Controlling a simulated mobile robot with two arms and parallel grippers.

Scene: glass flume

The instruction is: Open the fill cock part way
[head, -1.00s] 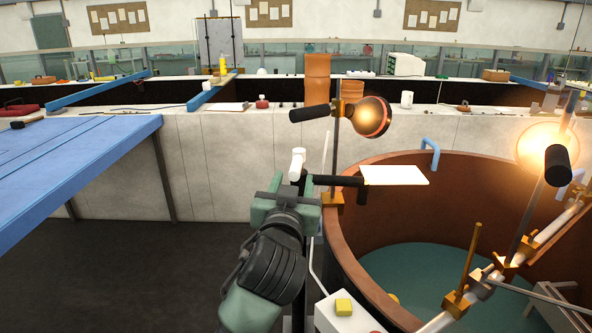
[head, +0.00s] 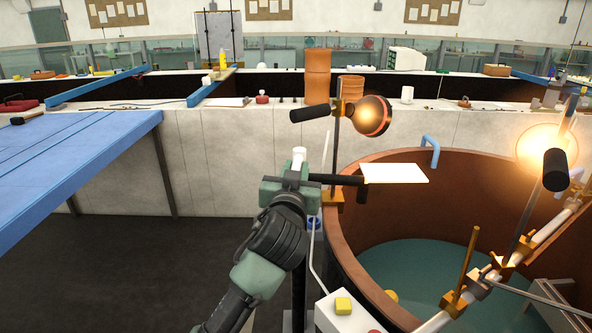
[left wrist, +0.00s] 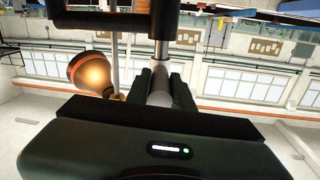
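My left gripper (head: 290,187) is at a pale upright piece with a white tip (head: 299,157), which I take to be the fill cock's handle. In the left wrist view my dark fingers (left wrist: 161,88) stand close on both sides of this pale cylinder (left wrist: 160,60), with no gap showing. A black bar (head: 340,179) runs right from the gripper; a black bar also crosses the top of the left wrist view (left wrist: 105,20). The gripper hides the cock's body. My right gripper is in neither view.
A brown round tank (head: 350,262) with greenish water (head: 415,275) lies to the right. A lit lamp (head: 371,116) and a white plate (head: 395,173) are close by. A white box with a yellow button (head: 343,305) is below. A blue table (head: 70,155) stands left.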

